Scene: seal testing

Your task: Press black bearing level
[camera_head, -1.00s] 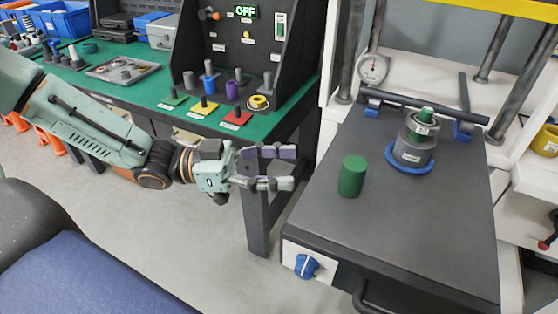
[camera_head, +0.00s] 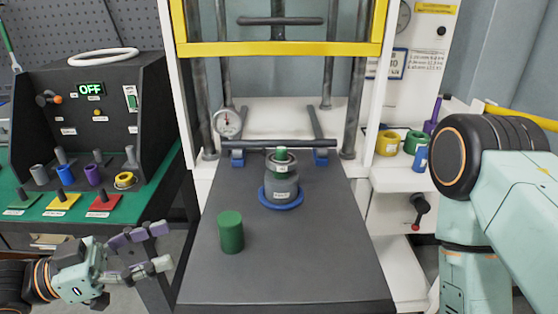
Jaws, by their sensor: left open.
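A dark grey, stepped cylindrical housing (camera_head: 282,187) stands upright on a blue ring (camera_head: 268,201) on the press's dark table. A green plug (camera_head: 281,153) sticks up from its top, with a light metal band around it. I cannot make out a separate black bearing there. A larger green cylinder (camera_head: 231,236) stands upright on the table, in front and to the left of the housing. My left gripper (camera_head: 160,247) is open and empty, left of the press table and apart from the green cylinder. My right arm shows at the right, but its gripper is out of view.
The press has a yellow crossbar (camera_head: 278,49), grey posts and a dial gauge (camera_head: 228,123). A dark bar (camera_head: 278,143) lies behind the housing. A red-tipped lever (camera_head: 419,212) is at the right. The table's front is clear.

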